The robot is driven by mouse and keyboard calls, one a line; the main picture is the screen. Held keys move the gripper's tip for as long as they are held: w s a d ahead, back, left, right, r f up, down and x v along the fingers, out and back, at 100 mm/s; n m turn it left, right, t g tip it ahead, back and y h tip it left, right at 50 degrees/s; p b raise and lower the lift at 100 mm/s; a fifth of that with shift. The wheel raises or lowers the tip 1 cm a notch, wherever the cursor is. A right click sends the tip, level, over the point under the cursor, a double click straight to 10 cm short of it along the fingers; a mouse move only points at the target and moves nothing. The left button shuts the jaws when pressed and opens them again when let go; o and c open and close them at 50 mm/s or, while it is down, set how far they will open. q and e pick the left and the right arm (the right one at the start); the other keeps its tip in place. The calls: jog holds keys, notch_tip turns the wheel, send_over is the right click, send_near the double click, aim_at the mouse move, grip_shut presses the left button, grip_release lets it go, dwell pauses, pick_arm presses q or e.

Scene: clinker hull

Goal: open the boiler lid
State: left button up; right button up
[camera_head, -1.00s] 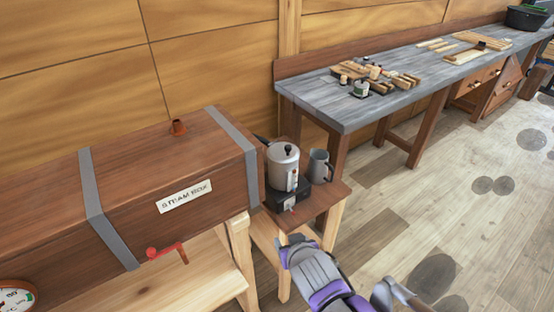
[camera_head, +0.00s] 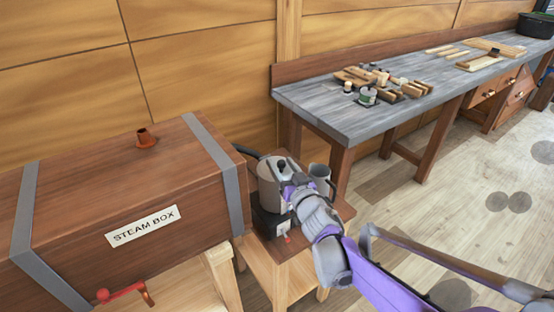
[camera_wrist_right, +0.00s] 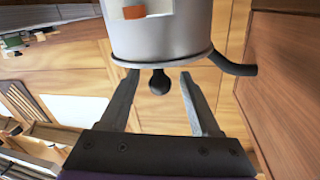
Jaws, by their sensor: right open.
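The boiler (camera_head: 267,187) is a grey metal pot on a dark base with a small red part, on a small wooden stand right of the steam box. Its lid has a dark knob (camera_head: 281,165) and looks closed. My right gripper (camera_head: 291,184) is at the boiler's right side, partly covering it. In the right wrist view, which shows the boiler inverted, the gripper (camera_wrist_right: 158,76) is open. The knob (camera_wrist_right: 156,84) appears between its two fingers, with space on both sides. I cannot tell whether a finger touches the lid. My left gripper is out of view.
The steam box (camera_head: 90,195) stands left of the boiler, with a dark hose between them. A long workbench (camera_head: 330,108) with wooden pieces runs along the wall. Floor is open at right.

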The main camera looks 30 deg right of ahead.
aim_at(277, 158)
jog(key=shift+w+d, duration=0.15)
jog(key=shift+w, duration=0.75)
jog(key=shift+w+d, duration=0.1)
jog(key=shift+w, duration=0.75)
grip_shut()
